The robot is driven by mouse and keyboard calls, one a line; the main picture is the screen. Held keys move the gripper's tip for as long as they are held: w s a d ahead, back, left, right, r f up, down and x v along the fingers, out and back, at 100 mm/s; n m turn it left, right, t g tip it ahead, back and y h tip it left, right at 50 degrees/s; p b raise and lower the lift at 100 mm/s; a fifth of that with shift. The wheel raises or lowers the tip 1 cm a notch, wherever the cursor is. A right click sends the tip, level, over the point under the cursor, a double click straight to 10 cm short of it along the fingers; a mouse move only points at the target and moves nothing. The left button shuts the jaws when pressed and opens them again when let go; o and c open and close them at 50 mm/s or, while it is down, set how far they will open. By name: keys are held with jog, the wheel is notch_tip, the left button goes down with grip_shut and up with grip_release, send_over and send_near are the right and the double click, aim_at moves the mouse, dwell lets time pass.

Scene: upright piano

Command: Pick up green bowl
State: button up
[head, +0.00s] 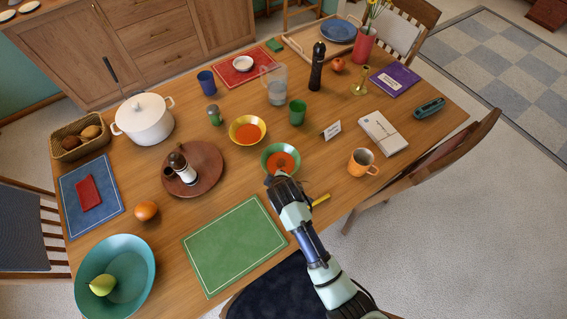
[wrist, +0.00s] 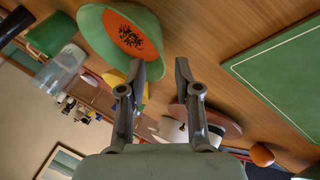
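The green bowl (head: 267,158) stands upright on the wooden table, with an orange inside and dark specks at its centre. My gripper (head: 273,180) is at its near edge in the head view and hides a little of the near rim. In the wrist view the green bowl (wrist: 95,30) is at the upper left. My gripper (wrist: 159,68) is open there, its two fingers apart with nothing between them. The left fingertip overlaps the bowl's edge in the picture; I cannot tell whether they touch.
A yellow bowl (head: 247,143), a green cup (head: 297,117) and a name card (head: 332,130) are near the green bowl. An orange mug (head: 361,163) stands to the right. A green placemat (head: 235,246) lies at the near left. A round brown board (head: 207,162) holds a bottle.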

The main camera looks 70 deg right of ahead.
aim_at(281, 164)
jog(key=b+x, duration=0.1)
jog(key=x, duration=0.2)
jog(key=shift+w+d, duration=0.15)
jog(key=b+x, duration=0.1)
jog(key=x, duration=0.4)
jog(key=shift+w, duration=0.15)
grip_shut()
